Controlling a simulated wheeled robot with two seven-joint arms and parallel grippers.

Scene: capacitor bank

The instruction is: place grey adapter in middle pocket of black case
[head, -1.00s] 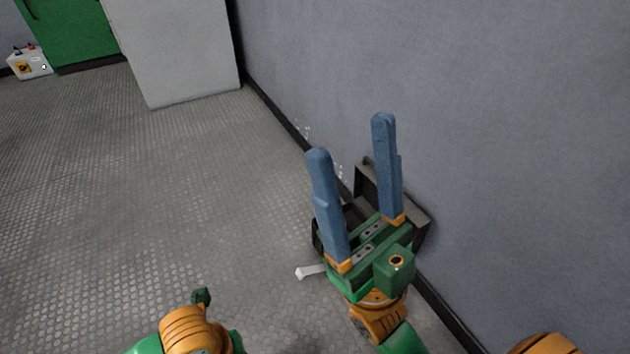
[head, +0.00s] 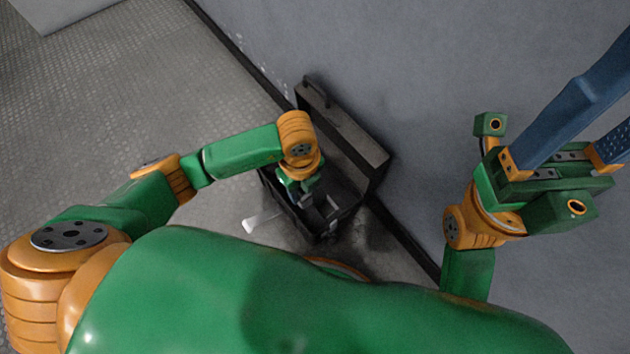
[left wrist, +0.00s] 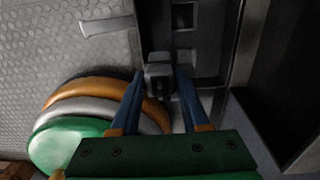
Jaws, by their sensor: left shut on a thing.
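The black case (head: 375,158) stands open on the floor against the wall, its lid leaning back. My left gripper (head: 310,188) reaches down into the case; its fingers are mostly hidden in the head view. In the left wrist view my left gripper (left wrist: 158,82) is shut on the grey adapter (left wrist: 158,68), a small grey block with a dark end. The case interior (left wrist: 210,40) shows dark square pockets, two of them clear, just right of and beyond the adapter. I cannot tell the adapter's height above the pockets. My right gripper (head: 598,128) is open and empty, raised at the right.
A pale handle-shaped piece (head: 262,221) sticks out over the floor left of the case; it also shows in the left wrist view (left wrist: 105,25). The grey wall (head: 420,60) rises close behind the case. The textured floor (head: 150,90) at left is clear.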

